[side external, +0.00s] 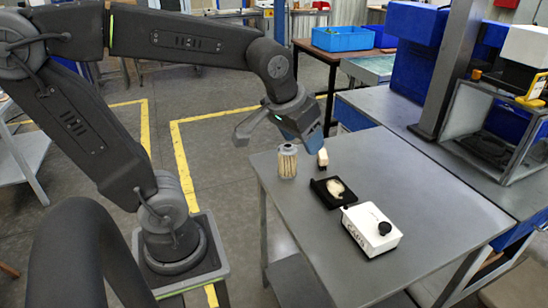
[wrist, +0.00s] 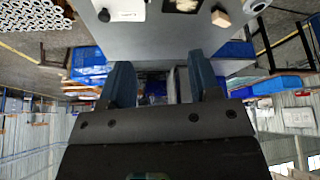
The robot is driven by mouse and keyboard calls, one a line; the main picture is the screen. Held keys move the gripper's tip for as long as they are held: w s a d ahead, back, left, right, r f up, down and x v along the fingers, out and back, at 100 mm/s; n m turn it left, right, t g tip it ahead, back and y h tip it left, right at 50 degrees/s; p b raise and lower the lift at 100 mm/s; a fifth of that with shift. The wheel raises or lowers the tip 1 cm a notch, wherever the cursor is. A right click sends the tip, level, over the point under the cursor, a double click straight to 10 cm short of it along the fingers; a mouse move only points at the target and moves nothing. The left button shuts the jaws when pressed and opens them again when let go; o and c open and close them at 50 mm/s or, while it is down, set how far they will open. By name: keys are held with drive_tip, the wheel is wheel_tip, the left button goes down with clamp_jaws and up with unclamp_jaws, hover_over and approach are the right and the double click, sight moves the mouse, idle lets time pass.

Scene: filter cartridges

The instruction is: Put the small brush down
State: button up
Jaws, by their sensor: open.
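The small brush (side external: 322,158), with a pale wooden body and dark bristles below, stands upright on the grey table near its far left part. In the wrist view the brush (wrist: 221,18) shows as a wooden block near the top edge. My gripper (side external: 308,137) is above the table, above and slightly left of the brush and apart from it. In the wrist view the jaws of my gripper (wrist: 161,75) are spread wide with nothing between them. The filter cartridge (side external: 287,161), pleated and cream with a grey cap, stands left of the brush, close to my gripper.
A black tray (side external: 318,187) holding pale material lies in front of the brush. A white box (side external: 362,238) with a black knob (side external: 384,228) sits further forward. The table's (side external: 410,190) right and front parts are clear. An open-fronted enclosure (side external: 496,128) stands on the bench at right.

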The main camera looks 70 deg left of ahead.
drive_tip(key=s+d+f+m+h, duration=0.1)
drive_tip(key=s+d+m, duration=0.2)
drive_tip(key=s, duration=0.4)
drive_tip(key=shift+s+d+t, duration=0.15)
drive_tip(key=shift+d+t, duration=0.15)
drive_tip(key=shift+t, duration=0.1)
drive_tip(key=shift+o, duration=0.4)
idle(0.4)
drive_tip(key=n+g+y, duration=0.4)
drive_tip(key=n, duration=0.9)
hover_over(323, 152)
drive_tip(key=s+d, duration=0.2)
drive_tip(key=d, duration=0.2)
wheel_tip(323, 152, down, 13)
drive_tip(key=x, duration=0.8)
drive_tip(key=shift+w+d, duration=0.1)
drive_tip(key=shift+x, duration=3.05)
drive_tip(key=shift+d, duration=0.15)
